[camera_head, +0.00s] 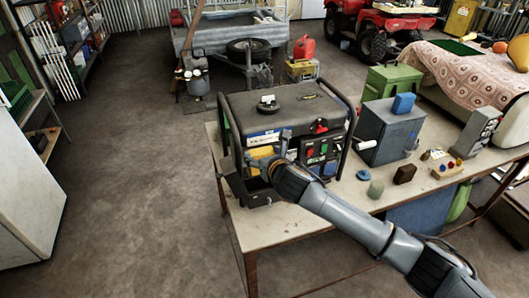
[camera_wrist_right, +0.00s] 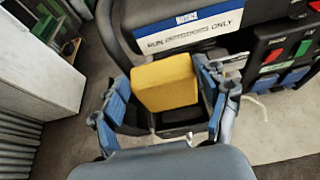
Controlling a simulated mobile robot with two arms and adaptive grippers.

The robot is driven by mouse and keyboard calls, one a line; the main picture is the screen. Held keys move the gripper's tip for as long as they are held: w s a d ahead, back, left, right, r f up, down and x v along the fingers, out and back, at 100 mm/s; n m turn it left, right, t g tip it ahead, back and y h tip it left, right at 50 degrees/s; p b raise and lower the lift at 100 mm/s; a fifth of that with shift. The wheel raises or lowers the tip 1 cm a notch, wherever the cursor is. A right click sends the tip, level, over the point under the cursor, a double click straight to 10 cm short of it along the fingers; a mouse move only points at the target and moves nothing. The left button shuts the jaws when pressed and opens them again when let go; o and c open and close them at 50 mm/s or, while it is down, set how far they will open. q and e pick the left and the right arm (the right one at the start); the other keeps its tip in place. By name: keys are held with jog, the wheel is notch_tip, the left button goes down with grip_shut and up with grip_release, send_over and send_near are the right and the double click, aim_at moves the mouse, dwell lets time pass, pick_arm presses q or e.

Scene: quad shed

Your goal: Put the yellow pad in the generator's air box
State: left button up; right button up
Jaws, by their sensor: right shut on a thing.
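The yellow pad (camera_head: 260,152) is at the front left of the black-framed generator (camera_head: 284,105), and it also shows in the right wrist view (camera_wrist_right: 165,82). My right gripper (camera_head: 265,163) is shut on the pad, with a blue finger on each side of it. The generator's air box (camera_head: 260,198) is the dark open box low on its front left. It also shows just beneath the pad in the right wrist view (camera_wrist_right: 180,131). The pad appears over the opening; whether its lower edge is inside I cannot tell. My left gripper is out of view.
The generator stands on a workbench (camera_head: 245,228). Its panel with red and green switches (camera_head: 322,150) is right of the air box. A grey cabinet (camera_head: 390,130), a green box (camera_head: 391,81) and several small items are farther right. The floor left of the bench is clear.

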notch_tip(320, 180, down, 10)
jog(key=b, duration=0.7)
jog(key=shift+r, duration=0.25)
jog(key=shift+d, duration=0.1)
jog(key=o, duration=0.8)
jog(key=shift+r, duration=0.1)
notch_tip(320, 180, up, 8)
jog(key=p, duration=0.9)
